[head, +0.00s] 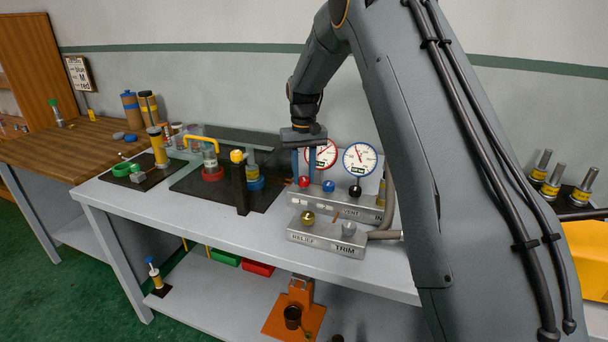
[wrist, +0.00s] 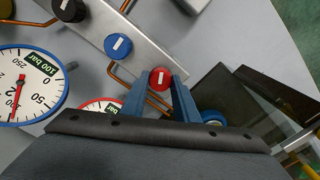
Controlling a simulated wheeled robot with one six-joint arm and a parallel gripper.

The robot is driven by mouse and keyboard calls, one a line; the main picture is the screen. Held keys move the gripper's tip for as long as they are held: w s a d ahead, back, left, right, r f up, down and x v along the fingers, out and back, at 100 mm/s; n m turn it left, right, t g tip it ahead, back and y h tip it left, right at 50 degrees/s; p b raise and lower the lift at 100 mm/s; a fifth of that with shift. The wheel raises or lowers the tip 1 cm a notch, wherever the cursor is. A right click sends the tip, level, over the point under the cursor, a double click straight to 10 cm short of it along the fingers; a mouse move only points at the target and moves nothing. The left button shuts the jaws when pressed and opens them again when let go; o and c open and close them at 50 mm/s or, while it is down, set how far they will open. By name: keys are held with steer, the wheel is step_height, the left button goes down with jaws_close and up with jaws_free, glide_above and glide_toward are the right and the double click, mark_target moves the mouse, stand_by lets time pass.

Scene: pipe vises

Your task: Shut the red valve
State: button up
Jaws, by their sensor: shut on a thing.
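The red valve (wrist: 160,78) is a round knob with a pale mark on top. It sits at one end of a grey metal manifold block and also shows in the head view (head: 304,182). My gripper (head: 305,178) reaches down over it from above. In the wrist view its two blue fingers (wrist: 160,83) stand on either side of the red knob, shut on it. A blue knob (wrist: 118,46) and a black knob (wrist: 69,10) follow along the same block.
Two round gauges (head: 360,158) stand behind the block. A lower block (head: 326,236) with a brass knob and a grey knob is in front. A black post with a yellow top (head: 239,185) stands left. The front bench surface (head: 200,225) is clear.

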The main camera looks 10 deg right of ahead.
mark_target(304, 178)
steer(key=m, duration=0.6)
steer(key=shift+r, duration=0.1)
steer(key=shift+m, duration=0.3)
stand_by(0.3)
steer(key=o, duration=1.1)
steer(key=shift+c, duration=0.2)
step_height(304, 178, up, 7)
steer(key=shift+f+b, duration=0.1)
steer(key=shift+b, duration=0.85)
steer(key=shift+r, duration=0.45)
steer(key=shift+s, duration=0.1)
